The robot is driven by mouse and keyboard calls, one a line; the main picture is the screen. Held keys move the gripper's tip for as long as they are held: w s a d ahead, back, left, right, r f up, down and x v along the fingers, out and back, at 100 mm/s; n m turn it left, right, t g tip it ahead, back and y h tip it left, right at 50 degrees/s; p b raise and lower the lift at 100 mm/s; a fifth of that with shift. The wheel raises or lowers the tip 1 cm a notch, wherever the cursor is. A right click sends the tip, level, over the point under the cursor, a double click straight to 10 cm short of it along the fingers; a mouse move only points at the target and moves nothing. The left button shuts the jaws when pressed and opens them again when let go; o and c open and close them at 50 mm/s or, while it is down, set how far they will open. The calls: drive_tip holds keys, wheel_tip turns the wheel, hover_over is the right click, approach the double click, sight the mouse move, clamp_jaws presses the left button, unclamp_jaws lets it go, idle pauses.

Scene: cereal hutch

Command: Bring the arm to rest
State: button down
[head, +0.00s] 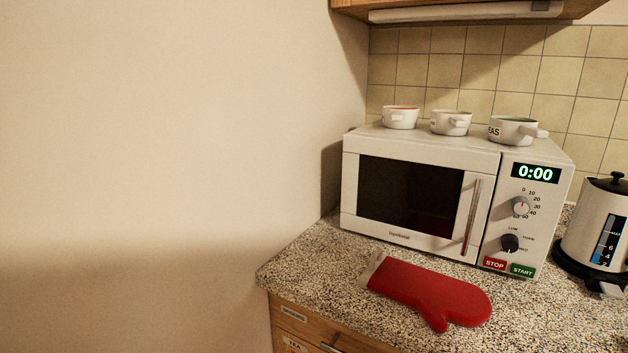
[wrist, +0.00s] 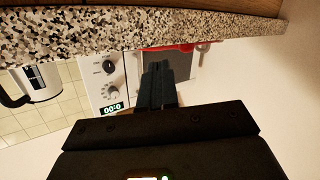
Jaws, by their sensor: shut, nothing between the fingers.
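My gripper (wrist: 158,68) shows only in the wrist view, with its dark fingers together and nothing between them. That view is upside down. The fingers point toward the counter (wrist: 200,27) and the front of the microwave, and I see no contact with anything. The arm does not show in the head view.
A white microwave (head: 410,195) with a shut door stands on the speckled counter (head: 310,262). Several pots, including one white pot (head: 400,118), sit on it. A red oven mitt (head: 430,292) lies in front. A kettle (head: 597,230) stands right. A wall closes the left.

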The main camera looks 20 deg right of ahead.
drive_tip(key=s+a+y, duration=0.1)
drive_tip(key=s+a, duration=0.3)
drive_tip(key=s, duration=0.3)
drive_tip(key=s+a+y, duration=0.2)
drive_tip(key=s+a, duration=0.3)
drive_tip(key=s, duration=0.3)
drive_tip(key=s+a+n+y, duration=0.1)
drive_tip(key=s+a, duration=0.3)
drive_tip(key=s, duration=0.4)
drive_tip(key=shift+s+a+f+g, duration=0.25)
drive_tip(key=shift+a+f+g, duration=0.05)
drive_tip(key=shift+a+g, duration=0.1)
drive_tip(key=c, duration=1.8)
unclamp_jaws()
